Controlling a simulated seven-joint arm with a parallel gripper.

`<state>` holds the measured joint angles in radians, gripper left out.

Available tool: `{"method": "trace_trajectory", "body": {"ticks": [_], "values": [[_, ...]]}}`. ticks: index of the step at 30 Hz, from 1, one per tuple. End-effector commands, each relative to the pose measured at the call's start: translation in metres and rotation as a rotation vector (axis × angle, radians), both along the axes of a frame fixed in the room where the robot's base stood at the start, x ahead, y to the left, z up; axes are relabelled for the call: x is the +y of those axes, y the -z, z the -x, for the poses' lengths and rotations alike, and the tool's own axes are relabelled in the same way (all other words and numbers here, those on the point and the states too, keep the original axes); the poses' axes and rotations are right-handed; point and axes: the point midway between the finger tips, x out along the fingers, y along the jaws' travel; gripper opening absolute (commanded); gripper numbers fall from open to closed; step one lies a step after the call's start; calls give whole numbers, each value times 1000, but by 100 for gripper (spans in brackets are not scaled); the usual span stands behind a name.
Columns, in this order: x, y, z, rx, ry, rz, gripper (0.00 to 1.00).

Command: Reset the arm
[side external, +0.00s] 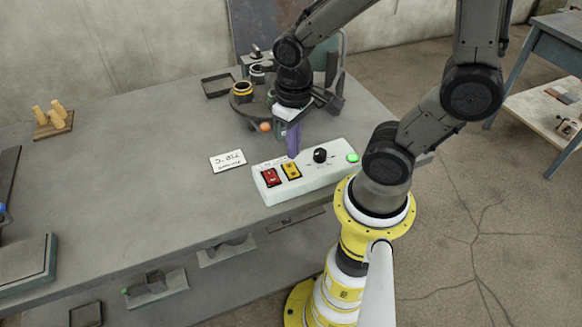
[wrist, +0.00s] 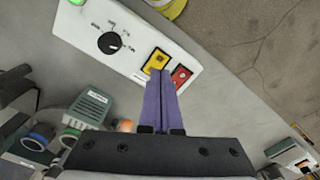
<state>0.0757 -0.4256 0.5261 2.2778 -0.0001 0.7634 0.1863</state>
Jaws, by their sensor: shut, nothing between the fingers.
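My gripper (side external: 292,153) has purple fingers, pressed together and empty. It points down over the white control box, with its tips at or just above the yellow switch; I cannot tell whether they touch. In the wrist view the closed fingers (wrist: 160,75) reach toward the yellow switch (wrist: 156,61) and the red switch (wrist: 181,75). The control box (side external: 325,178) also carries a red switch (side external: 270,177), a yellow switch (side external: 291,171), a black knob (side external: 320,155) and a lit green light (side external: 353,157).
A white label card (side external: 228,161) lies left of the box. A wooden peg stand (side external: 53,120) is at the far left. The table's (side external: 150,190) left middle is clear.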

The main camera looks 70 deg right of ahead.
Motion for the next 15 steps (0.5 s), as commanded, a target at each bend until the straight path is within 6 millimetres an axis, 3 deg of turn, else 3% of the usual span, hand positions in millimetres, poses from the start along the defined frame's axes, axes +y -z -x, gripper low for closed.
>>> {"method": "trace_trajectory", "body": {"ticks": [6, 15], "values": [[0, -13, 0, -2, 0, 1, 0], [0, -15, 0, 0, 0, 0, 0]]}}
